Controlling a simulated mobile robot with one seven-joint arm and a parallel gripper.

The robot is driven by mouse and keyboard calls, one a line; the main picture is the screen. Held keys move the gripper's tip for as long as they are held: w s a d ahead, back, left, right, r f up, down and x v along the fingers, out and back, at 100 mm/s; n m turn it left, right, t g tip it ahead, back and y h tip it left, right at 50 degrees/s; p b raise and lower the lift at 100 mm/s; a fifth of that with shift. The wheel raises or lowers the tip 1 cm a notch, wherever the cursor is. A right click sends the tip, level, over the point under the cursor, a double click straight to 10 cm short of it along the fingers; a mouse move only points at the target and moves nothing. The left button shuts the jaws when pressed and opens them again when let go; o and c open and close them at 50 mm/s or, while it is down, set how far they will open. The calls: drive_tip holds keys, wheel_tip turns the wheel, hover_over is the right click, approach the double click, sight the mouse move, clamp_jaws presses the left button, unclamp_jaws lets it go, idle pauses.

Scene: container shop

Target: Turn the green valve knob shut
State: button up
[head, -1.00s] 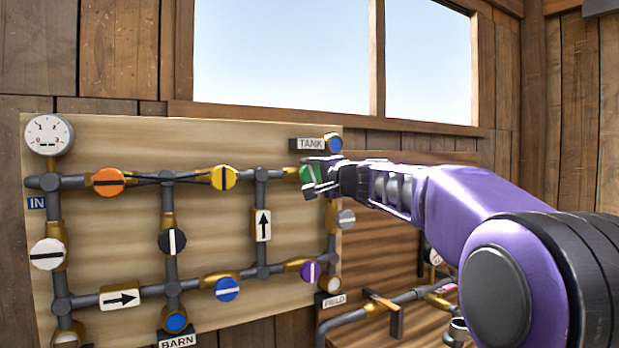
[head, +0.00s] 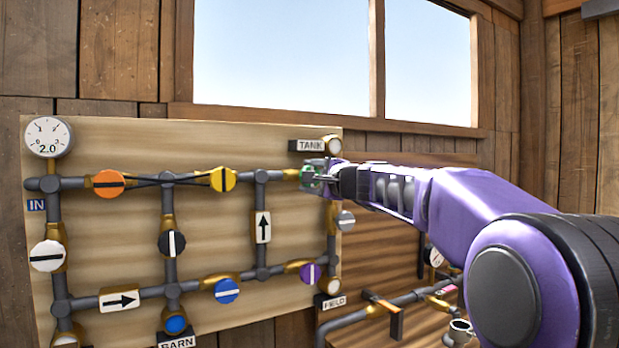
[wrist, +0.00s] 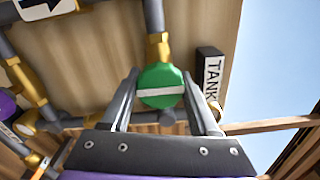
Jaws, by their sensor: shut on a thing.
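The green valve knob (wrist: 161,78) is round with a white bar. In the wrist view it sits between the two fingers of my gripper (wrist: 160,92), which is shut on it. The white bar lies across the line of the brass valve body and pipe behind it. In the head view the green knob (head: 309,182) is mostly hidden by my gripper (head: 314,176), at the upper right of the pipe board, under the TANK label (head: 311,145). The round indicator (head: 333,145) beside that label is pale.
The gauge (head: 47,137) at upper left reads 2.0. Other knobs on the board include orange (head: 109,183), yellow (head: 223,179), purple (head: 311,273) and grey (head: 345,220), the last just below my gripper. More pipework with an orange lever (head: 381,301) stands at lower right.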

drive_tip(key=o, duration=1.4)
drive_tip(key=shift+c, duration=0.2)
drive_tip(key=shift+s, duration=0.1)
